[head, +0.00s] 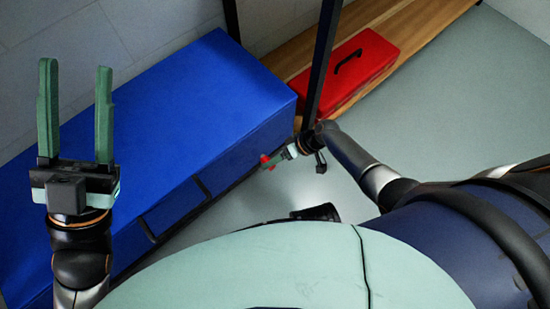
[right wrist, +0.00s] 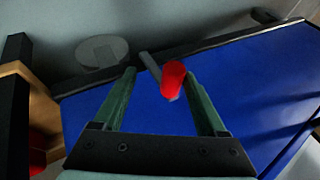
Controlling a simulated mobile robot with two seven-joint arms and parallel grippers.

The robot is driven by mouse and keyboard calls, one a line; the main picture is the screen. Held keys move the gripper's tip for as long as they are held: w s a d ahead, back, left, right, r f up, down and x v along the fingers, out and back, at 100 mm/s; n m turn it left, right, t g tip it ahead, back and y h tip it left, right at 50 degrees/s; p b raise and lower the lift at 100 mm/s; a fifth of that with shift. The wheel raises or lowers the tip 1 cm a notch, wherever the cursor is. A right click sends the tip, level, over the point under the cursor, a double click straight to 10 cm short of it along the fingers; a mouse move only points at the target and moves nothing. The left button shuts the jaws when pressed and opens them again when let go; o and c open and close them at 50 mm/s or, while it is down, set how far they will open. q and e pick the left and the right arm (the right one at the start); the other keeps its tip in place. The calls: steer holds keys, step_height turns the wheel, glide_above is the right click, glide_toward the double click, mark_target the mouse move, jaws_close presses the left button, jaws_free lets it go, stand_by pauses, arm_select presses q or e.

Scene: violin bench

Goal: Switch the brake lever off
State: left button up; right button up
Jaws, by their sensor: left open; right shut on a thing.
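The brake lever shows in the right wrist view as a short grey rod with a red knob (right wrist: 173,80) at its end, in front of the blue bench. The red knob (head: 265,160) also shows small in the head view, low by the bench's right front side. My right gripper (head: 274,160) is at the knob. My left gripper (head: 76,75) is open and empty, raised at the left over the bench.
The blue bench (head: 190,90) fills the left and middle. A red toolbox (head: 358,68) lies on a wooden shelf (head: 385,25) at the back, beside a black post (head: 322,60). Grey floor (head: 450,105) is clear at right. A round grey disc (right wrist: 103,51) shows near the lever.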

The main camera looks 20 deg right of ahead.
arm_select(q)
step_height(320, 180, up, 7)
steer(key=a+p, duration=0.1)
steer(key=p, duration=0.4)
steer(key=shift+s+t+p, duration=0.15)
steer(key=shift+t+p, duration=0.15)
steer(key=shift+p, duration=0.05)
arm_select(e)
steer(key=v, duration=1.2)
arm_select(q)
steer(key=shift+f, duration=0.1)
